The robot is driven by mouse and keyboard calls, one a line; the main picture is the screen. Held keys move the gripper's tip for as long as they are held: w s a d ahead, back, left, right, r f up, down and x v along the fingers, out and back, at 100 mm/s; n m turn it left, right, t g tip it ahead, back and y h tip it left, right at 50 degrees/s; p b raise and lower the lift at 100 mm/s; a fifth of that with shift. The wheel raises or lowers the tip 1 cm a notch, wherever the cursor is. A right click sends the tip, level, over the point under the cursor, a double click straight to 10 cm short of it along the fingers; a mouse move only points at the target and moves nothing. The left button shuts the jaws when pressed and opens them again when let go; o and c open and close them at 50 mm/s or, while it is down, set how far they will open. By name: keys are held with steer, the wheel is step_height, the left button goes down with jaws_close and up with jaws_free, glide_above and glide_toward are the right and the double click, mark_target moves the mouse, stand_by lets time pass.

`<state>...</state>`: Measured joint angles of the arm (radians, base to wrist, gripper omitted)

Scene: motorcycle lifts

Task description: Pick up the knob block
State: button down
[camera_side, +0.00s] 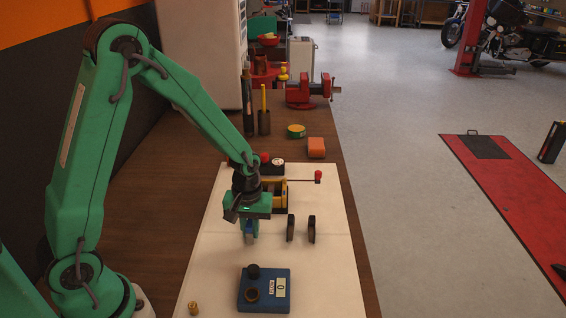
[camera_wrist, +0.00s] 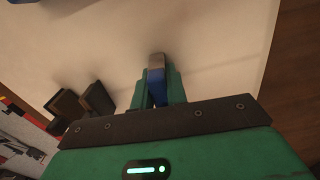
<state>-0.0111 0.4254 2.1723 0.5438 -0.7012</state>
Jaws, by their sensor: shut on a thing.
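My gripper (camera_side: 249,238) is shut on a small blue block (camera_wrist: 156,84), held above the pale work mat in the side view. In the wrist view the block sits between my green fingertips, with its end showing grey-brown. The fingers hide much of it, and I see no knob on it, so I cannot confirm that it is the knob block. A blue box (camera_side: 264,305) with a black knob, a dark ring and a small display lies on the mat, below my gripper in the side view and apart from it.
Two dark upright plates (camera_side: 300,229) stand right of my gripper. A yellow and black fixture (camera_side: 278,188) with a red-tipped lever stands behind it. A small brass piece (camera_side: 193,308) lies at the front left. An orange block (camera_side: 316,147) and red vise (camera_side: 306,91) are farther back.

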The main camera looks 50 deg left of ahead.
mark_target(250, 222)
steer(key=shift+r, duration=0.15)
steer(key=shift+r, duration=0.45)
step_height(250, 222, up, 3)
steer(key=s+d+r, duration=0.6)
steer(key=d, duration=0.4)
steer(key=shift+r, duration=0.4)
